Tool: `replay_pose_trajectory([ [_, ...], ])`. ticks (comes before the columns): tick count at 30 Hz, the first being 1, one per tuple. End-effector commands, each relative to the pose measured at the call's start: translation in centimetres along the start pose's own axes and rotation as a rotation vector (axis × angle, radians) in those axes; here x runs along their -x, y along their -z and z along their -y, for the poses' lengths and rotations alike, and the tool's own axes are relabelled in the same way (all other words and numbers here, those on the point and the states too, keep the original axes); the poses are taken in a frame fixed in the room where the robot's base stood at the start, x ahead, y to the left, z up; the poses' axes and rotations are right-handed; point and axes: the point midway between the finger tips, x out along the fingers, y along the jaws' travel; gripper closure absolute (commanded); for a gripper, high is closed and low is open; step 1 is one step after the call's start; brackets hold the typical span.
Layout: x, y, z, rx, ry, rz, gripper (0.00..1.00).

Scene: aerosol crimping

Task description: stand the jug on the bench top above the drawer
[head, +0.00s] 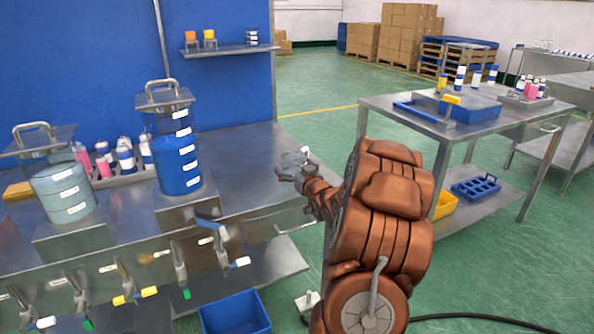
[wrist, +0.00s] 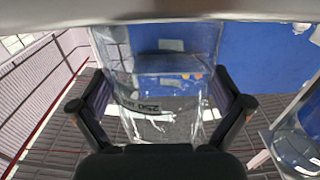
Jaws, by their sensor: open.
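The clear jug (head: 295,158) is at the right end of the steel bench top (head: 245,165), above the drawer (head: 283,222) in the bench front. It looks upright; whether its base touches the top is hard to tell. My gripper (head: 291,174) is at the jug, on its near side. In the wrist view the see-through jug (wrist: 155,100), with printed volume marks, stands between my two open fingers, one on each side. Small gaps seem to show beside the fingers, but contact is unclear. The jug's base is partly hidden by my gripper in the head view.
A tank of blue liquid (head: 180,150) and a paler tank (head: 62,190) stand on the bench left of the jug, with valves along the front. A wall shelf (head: 230,50) holds small cups. A second table (head: 470,120) with cans is at right. Bench top around the jug is clear.

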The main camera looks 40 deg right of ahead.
Motion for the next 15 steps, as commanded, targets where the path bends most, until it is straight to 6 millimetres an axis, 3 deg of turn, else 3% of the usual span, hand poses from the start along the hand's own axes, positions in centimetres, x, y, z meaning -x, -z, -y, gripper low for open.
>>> replay_pose_trajectory([
  [9, -0.41, -0.02, 0.03, 0.0, 0.0, 0.001, 0.0],
  [15, -0.4, -0.01, 0.03, 0.0, 0.0, 0.001, 0.2],
])
